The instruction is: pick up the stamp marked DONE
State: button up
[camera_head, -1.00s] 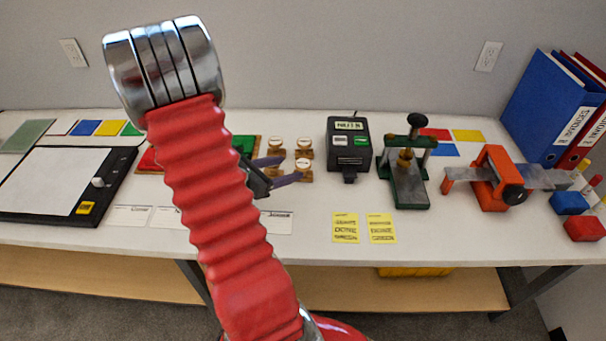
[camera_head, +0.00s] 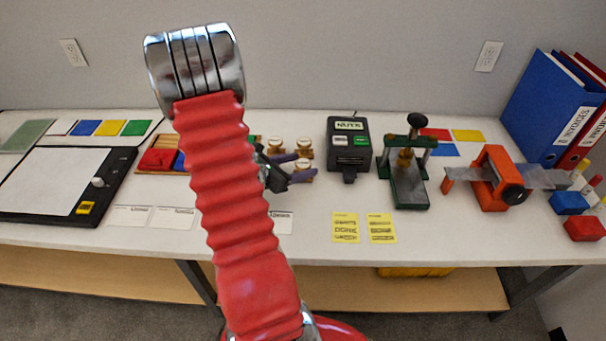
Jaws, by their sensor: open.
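Small stamps with round white tops and brown bases stand in a cluster mid-table. One is at the back left (camera_head: 275,144), one at the back right (camera_head: 304,146), and one at the front right (camera_head: 304,164). Their markings are too small to read. My gripper (camera_head: 305,166) is open, its two purple fingers pointing right. In the picture the fingers lie on either side of the front right stamp. I cannot tell whether they touch it or are at its height. The front left of the cluster is hidden behind my gripper.
A black label device (camera_head: 349,130), a green press (camera_head: 408,190) and an orange clamp tool (camera_head: 490,180) stand to the right. Yellow notes (camera_head: 345,229) and white cards (camera_head: 175,218) lie in front. A tray with coloured pads (camera_head: 150,171) is partly behind my arm.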

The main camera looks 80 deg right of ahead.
aim_at(303, 163)
jog(key=shift+x, duration=0.9)
jog(key=shift+c, duration=0.2)
jog(key=c, duration=1.1)
jog(key=shift+r, duration=5)
